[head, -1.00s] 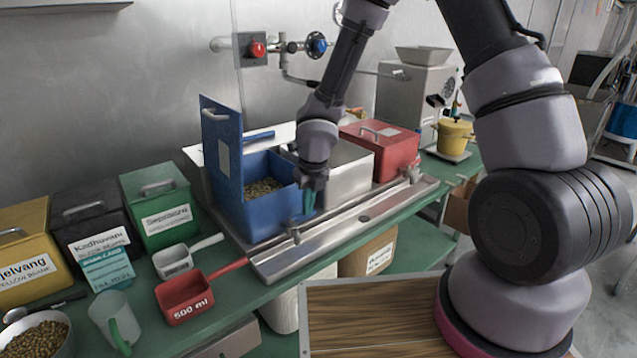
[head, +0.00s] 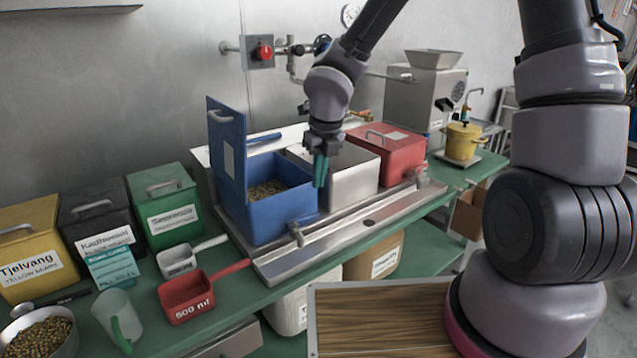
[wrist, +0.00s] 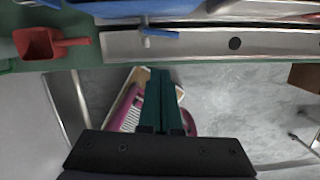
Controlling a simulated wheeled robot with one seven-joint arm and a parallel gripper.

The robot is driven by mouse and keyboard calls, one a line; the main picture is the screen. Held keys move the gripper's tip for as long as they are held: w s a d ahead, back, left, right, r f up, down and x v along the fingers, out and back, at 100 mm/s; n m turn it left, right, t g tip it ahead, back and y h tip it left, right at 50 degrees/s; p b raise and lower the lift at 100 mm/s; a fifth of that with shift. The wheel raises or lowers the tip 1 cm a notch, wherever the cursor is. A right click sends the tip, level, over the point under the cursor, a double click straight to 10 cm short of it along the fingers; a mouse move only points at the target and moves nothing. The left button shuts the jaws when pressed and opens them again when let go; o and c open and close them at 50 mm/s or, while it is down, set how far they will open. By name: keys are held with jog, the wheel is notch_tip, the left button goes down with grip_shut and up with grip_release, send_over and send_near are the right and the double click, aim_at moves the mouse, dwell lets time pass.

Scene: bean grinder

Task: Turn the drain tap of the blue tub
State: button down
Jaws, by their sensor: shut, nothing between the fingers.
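The blue tub (head: 283,219) stands open at the left of the row of tubs, its lid (head: 227,155) upright and beans (head: 266,190) inside. Its drain tap (head: 296,233) is a small metal fitting low on the front, above the steel drain tray. In the wrist view the tap (wrist: 147,36) shows near the top, over the tray. My gripper (head: 320,172), with green fingers, is shut and empty, in the air above and to the right of the tap. In the wrist view the gripper (wrist: 160,80) points toward the tray, apart from the tap.
The steel tray (head: 345,229) runs along the front with a drain hole. A red 500 ml scoop (head: 187,297) and a white scoop (head: 178,262) lie to the left.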

jog(key=d+m, duration=0.1)
jog(key=m, duration=0.2)
jog(key=m+y, duration=0.4)
jog(key=m, duration=1.2)
send_near(309, 217)
notch_tip(309, 217, down, 3)
jog(key=s, duration=0.2)
jog(key=shift+w+a+f, duration=0.45)
jog(key=shift+w+f, duration=0.25)
jog(key=shift+w+a+f, duration=0.45)
jog(key=shift+w+f, duration=0.25)
jog(key=shift+w+a+f, duration=0.1)
jog(key=shift+w+a, duration=0.05)
jog(key=shift+w, duration=0.25)
jog(key=shift+w+a+f, duration=0.1)
jog(key=shift+w, duration=0.3)
